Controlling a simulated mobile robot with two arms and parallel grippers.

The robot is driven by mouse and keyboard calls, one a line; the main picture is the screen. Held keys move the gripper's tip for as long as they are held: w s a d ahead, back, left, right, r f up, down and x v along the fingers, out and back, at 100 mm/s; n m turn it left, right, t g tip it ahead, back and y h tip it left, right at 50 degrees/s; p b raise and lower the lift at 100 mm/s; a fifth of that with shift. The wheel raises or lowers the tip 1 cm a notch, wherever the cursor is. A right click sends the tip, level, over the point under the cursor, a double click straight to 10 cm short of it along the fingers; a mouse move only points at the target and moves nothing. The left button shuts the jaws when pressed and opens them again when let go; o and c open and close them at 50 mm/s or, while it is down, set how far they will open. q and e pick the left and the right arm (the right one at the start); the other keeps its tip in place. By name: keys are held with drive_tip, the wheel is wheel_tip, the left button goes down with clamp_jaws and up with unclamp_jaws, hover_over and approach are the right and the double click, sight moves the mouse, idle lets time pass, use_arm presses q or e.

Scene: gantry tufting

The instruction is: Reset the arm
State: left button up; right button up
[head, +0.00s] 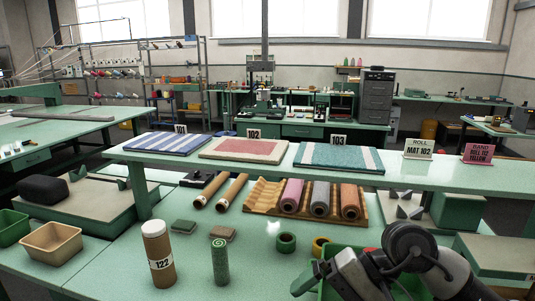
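My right arm comes in at the lower right of the head view, its dark and grey links bent over the front of the bench. My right gripper (310,279) points left at the front edge, right of the green roll and in front of the tape rings. Its fingers are small and partly merge with the green bin (340,258) behind, so their opening is unclear. I see nothing clearly held in it. My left arm and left gripper are not in view.
A brown tube marked 122 (158,252) and a green roll (220,262) stand upright at the front. Rolled mats lie in a wooden rack (262,196). Green (286,242) and yellow (320,246) rings lie near my gripper. Mats 101, 102 and 103 lie on the raised shelf (400,178).

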drive_tip(key=s+a+r+m+t+y, duration=0.1)
drive_tip(key=s+a+r+m+y, duration=0.1)
drive_tip(key=a+r+m+y, duration=0.6)
drive_tip(key=w+d+f+m+t+h, duration=0.25)
drive_tip(key=d+m+t, duration=0.25)
drive_tip(key=m+t, duration=0.9)
drive_tip(key=w+d+f+m+t+h, duration=0.25)
drive_tip(key=d+m+t+h, duration=0.35)
drive_tip(key=m, duration=1.4)
drive_tip(key=d+f+m+g+h, duration=0.1)
drive_tip(key=d+f+m+h, duration=0.4)
drive_tip(key=f+m+h, duration=0.45)
drive_tip(key=s+d+f+m+g, duration=0.2)
drive_tip(key=s+f+m+g, duration=0.55)
drive_tip(key=s+f, duration=0.25)
drive_tip(key=s+d+f+m+g, duration=0.2)
drive_tip(key=s+f+m+g, duration=0.6)
drive_tip(key=s, duration=0.3)
wheel_tip(320, 180, down, 28)
drive_tip(key=s, duration=0.1)
drive_tip(key=s+d+f+g, duration=0.1)
drive_tip(key=s+d+f, duration=0.1)
drive_tip(key=s+f, duration=1.2)
drive_tip(key=shift+s+d+f+g, duration=0.15)
drive_tip(key=shift+s+d+g, duration=0.2)
drive_tip(key=shift+s, duration=0.4)
